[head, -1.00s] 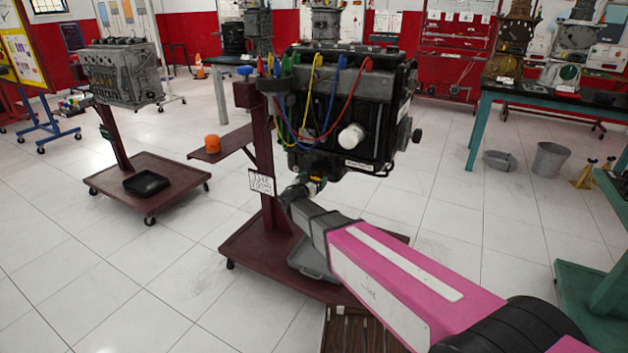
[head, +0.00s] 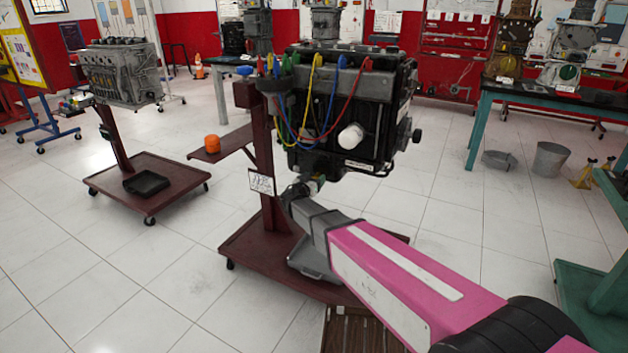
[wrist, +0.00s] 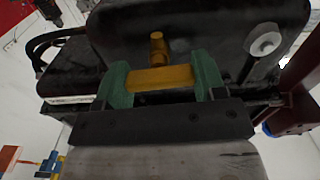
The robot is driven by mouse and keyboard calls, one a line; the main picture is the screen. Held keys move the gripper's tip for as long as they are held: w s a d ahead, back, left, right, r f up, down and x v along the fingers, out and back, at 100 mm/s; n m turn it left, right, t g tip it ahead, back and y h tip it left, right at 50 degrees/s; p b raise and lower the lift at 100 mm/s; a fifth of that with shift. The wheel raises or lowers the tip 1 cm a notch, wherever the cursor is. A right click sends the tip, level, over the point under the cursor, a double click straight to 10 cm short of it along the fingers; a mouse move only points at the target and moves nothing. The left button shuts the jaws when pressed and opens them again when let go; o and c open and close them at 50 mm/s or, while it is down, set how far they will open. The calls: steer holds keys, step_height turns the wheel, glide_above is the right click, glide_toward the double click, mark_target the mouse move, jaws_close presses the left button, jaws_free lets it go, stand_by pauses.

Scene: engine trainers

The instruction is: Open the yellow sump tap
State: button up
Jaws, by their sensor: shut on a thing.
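The yellow sump tap (wrist: 160,78) shows in the wrist view as a flat yellow bar with a brass-coloured stem above it, under the dark sump (wrist: 205,30). My gripper (wrist: 162,85) has its two green fingers on either side of the bar and is shut on it. In the head view my gripper (head: 303,187) is under the front of the black engine (head: 345,110), and the tap is hidden there behind the gripper and wrist.
The engine hangs on a dark red stand (head: 268,170) with a grey tray (head: 312,262) on its base. A white sign (head: 262,184) hangs beside my wrist. An orange pot (head: 212,143) sits on the stand's side shelf. Open floor lies left and right.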

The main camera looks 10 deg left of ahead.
steer(key=n, duration=0.3)
steer(key=shift+n, duration=0.4)
steer(key=n, duration=0.4)
steer(key=shift+a+n, duration=0.1)
steer(key=shift+n, duration=0.2)
steer(key=n, duration=0.4)
steer(key=shift+f+n, duration=0.1)
steer(key=shift+n, duration=2.3)
steer(key=shift+a, duration=0.1)
steer(key=o, duration=0.9)
